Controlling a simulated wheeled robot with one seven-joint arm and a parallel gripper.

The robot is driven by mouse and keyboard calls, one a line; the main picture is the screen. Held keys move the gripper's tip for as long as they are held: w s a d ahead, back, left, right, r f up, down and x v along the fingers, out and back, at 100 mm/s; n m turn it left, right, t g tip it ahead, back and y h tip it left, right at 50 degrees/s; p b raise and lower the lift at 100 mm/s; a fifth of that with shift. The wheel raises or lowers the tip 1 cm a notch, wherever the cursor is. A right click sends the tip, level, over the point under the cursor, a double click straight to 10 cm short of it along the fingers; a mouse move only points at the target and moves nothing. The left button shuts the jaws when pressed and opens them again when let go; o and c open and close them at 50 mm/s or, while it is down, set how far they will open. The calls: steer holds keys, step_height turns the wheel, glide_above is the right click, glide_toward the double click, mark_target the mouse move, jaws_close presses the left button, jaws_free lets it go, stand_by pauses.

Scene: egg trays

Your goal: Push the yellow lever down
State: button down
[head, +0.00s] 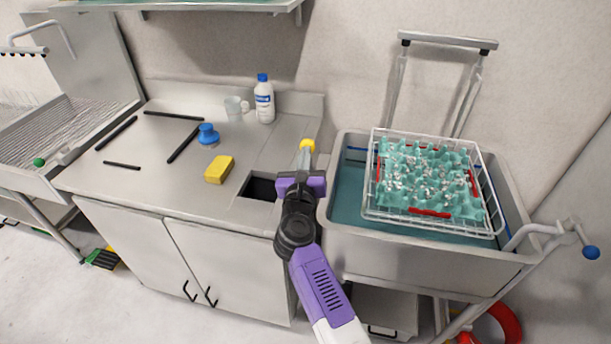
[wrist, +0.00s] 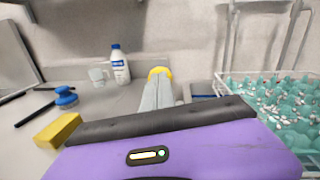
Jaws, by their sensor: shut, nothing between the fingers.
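The yellow lever end (head: 307,145) is a round knob at the back right of the steel counter, near the wall. In the wrist view the yellow knob (wrist: 160,72) shows just beyond my fingertips, which hide its lower part. My gripper (head: 304,160) is shut and empty, its fingers pointing at the knob. In the wrist view my gripper (wrist: 158,85) overlaps the knob, and I cannot tell whether they touch.
A sink basin (head: 347,170) with a wire basket (head: 375,212) of teal egg trays stands at the right. A yellow sponge (head: 219,169), blue brush (head: 208,134), white bottle (head: 264,102) and mug (head: 236,108) stand on the counter (head: 150,160) at left. A dark opening (head: 258,188) lies beside my gripper.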

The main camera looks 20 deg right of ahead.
steer(key=shift+w+d+r, duration=0.3)
steer(key=shift+w+r, duration=0.05)
steer(key=shift+r, duration=0.2)
steer(key=shift+w+d+r, duration=0.3)
steer(key=shift+w+r, duration=0.05)
steer(key=shift+r, duration=0.2)
steer(key=shift+d, duration=0.1)
steer(key=shift+s, duration=0.1)
steer(key=f+v, duration=0.1)
steer(key=v, duration=0.7)
steer(key=shift+a, duration=0.3)
steer(key=shift+f, duration=0.15)
steer(key=shift+a, duration=0.1)
